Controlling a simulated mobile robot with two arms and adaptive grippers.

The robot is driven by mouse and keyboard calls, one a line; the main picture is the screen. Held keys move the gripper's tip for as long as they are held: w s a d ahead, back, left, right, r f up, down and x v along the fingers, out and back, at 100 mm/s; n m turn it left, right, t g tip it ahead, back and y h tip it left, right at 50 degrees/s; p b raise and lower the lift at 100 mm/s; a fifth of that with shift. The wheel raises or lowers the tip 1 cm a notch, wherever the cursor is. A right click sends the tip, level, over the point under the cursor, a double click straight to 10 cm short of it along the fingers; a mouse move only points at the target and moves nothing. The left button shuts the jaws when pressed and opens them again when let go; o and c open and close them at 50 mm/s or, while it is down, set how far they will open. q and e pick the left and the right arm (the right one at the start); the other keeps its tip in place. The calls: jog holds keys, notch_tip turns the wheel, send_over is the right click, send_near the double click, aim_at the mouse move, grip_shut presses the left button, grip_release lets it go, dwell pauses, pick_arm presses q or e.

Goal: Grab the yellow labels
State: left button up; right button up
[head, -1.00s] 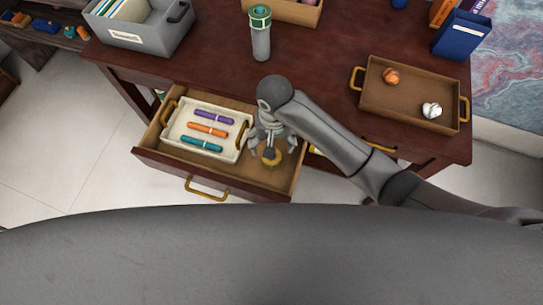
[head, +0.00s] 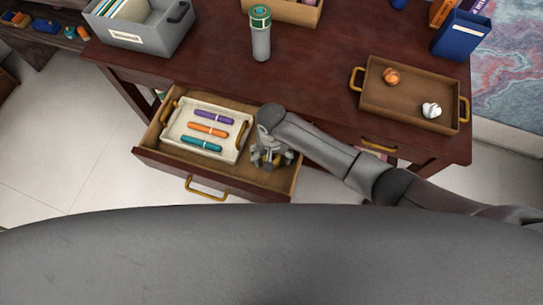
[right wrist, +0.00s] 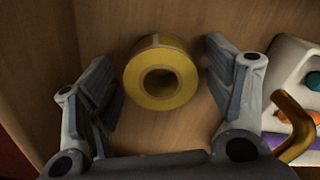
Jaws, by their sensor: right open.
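The yellow labels, a small roll (right wrist: 160,52), lie on the wooden bottom of the open drawer (head: 225,183). In the right wrist view the roll sits between the two fingers of my right gripper (right wrist: 165,85), with gaps on both sides. My right gripper (head: 271,158) is open, pointing down into the right part of the drawer. In the head view it hides most of the roll. My left gripper is not in view.
A white tray (head: 176,139) with brass handles, holding purple, orange and teal rolled items, lies beside the gripper in the drawer. The drawer walls are close. On the desk stand a green-topped bottle (head: 260,42), a brown tray (head: 388,106) and a grey box (head: 160,40).

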jog(key=shift+f, duration=0.15)
jog(key=c, duration=1.1)
